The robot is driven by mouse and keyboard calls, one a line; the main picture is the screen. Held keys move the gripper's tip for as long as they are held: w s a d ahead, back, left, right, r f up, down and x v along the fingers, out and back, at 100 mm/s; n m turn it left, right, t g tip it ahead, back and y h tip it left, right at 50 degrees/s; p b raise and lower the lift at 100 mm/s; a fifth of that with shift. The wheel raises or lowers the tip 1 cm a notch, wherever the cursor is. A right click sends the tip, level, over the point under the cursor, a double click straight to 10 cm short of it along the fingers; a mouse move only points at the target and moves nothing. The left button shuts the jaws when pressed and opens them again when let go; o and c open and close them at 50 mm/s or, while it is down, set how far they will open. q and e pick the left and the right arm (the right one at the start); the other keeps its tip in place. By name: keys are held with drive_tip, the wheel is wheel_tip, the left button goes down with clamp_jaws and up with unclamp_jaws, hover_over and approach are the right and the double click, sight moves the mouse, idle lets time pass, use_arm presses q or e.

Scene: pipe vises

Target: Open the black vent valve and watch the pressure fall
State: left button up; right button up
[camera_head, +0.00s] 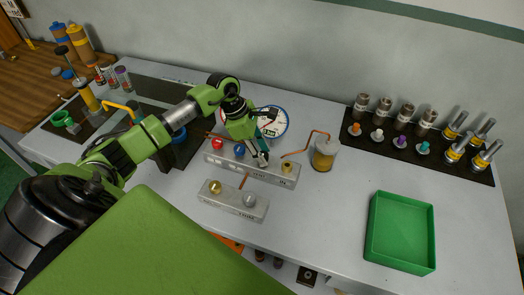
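A grey manifold block (225,160) lies across the middle of the table. It carries a red knob (217,143), a blue knob (239,149) and a brass fitting (286,167). My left gripper (261,157) points down onto the block between the blue knob and the brass fitting. I cannot make out the black vent valve; the gripper covers that stretch of the block. Whether its fingers hold anything is too small to tell. A round white pressure gauge (277,122) stands behind, partly covered by the gripper; its reading is unclear. My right gripper is out of view.
A copper tube (312,132) runs from the block to an amber jar (323,156). A smaller block (232,204) with gold and silver knobs sits in front. A green tray (402,267) and a black mat with several fittings (477,173) are at right. Bare table lies between.

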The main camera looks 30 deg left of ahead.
use_arm(q)
drive_tip(key=c, duration=0.6)
drive_tip(key=shift+n, duration=0.3)
drive_tip(key=n+t+b, duration=0.1)
drive_tip(key=n+b, duration=0.1)
drive_tip(key=shift+f+n+y, duration=0.1)
drive_tip(key=shift+n+y, duration=0.2)
drive_tip(key=shift+y, duration=0.1)
drive_tip(key=n+b, duration=0.1)
drive_tip(key=n, duration=0.1)
drive_tip(key=shift+n+t+y, duration=0.3)
drive_tip(key=shift+n+t, duration=0.1)
drive_tip(key=n+y+b, duration=0.1)
drive_tip(key=n+b, duration=0.1)
drive_tip(key=n, duration=0.1)
drive_tip(key=n+y+b, duration=0.1)
drive_tip(key=n+b, duration=0.2)
drive_tip(key=shift+d+t, duration=0.15)
drive_tip(key=shift+t, duration=0.25)
drive_tip(key=shift+n+y+b, duration=0.7)
drive_tip(key=shift+n+b, duration=0.3)
drive_tip(key=shift+n, duration=0.5)
drive_tip(key=shift+r, duration=0.2)
